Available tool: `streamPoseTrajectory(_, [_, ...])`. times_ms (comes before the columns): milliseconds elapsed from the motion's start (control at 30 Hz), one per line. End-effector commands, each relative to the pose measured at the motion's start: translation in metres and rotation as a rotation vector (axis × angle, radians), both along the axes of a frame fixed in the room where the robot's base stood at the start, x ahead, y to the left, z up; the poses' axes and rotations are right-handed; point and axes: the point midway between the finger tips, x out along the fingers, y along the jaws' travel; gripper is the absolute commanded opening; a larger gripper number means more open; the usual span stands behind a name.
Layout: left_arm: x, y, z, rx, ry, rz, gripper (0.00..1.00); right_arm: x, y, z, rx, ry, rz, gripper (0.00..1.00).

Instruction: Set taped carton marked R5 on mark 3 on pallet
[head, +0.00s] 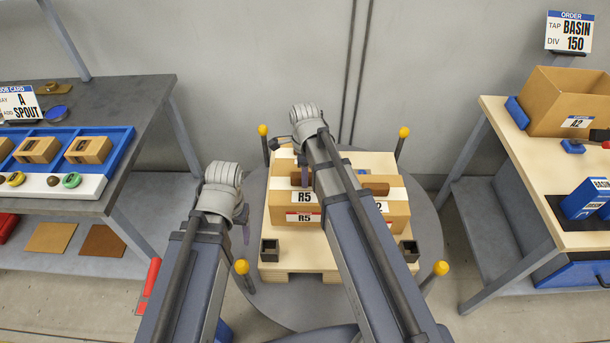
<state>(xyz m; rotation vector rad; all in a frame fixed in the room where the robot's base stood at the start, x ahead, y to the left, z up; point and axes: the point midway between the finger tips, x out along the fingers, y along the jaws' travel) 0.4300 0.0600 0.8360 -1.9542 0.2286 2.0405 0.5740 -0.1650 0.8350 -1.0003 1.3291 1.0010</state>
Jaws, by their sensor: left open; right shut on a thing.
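A brown carton marked R5 (282,197) with pale tape is on the pallet (330,255) in the middle of the head view. My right gripper (302,172) reaches down over its top and is shut on it; the forearm hides much of the carton. A label ending in 2 shows right of the forearm. My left gripper (245,222) is open and empty, left of the pallet, largely behind its own wrist. Mark 3 cannot be made out.
The pallet rests on a round grey platform (430,235) with yellow-topped posts around it. A grey bench with a blue tray (122,150) is left; a wooden bench with an open carton (560,100) is right.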

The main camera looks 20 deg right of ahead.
Motion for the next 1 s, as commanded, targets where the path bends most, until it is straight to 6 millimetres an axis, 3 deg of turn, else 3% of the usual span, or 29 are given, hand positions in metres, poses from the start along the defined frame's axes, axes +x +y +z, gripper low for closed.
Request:
streamPoseTrajectory(467, [0.0, 0.0, -0.044, 0.0, 0.0, 0.0, 0.67, 0.0, 0.0, -0.044, 0.0, 0.0, 0.0, 0.0])
streamPoseTrajectory(967, [0.0, 0.0, -0.048, 0.0, 0.0, 0.0, 0.67, 0.0, 0.0, -0.048, 0.0, 0.0, 0.0, 0.0])
streamPoseTrajectory(1000, [0.0, 0.0, -0.047, 0.0, 0.0, 0.0, 0.67, 0.0, 0.0, -0.047, 0.0, 0.0, 0.0, 0.39])
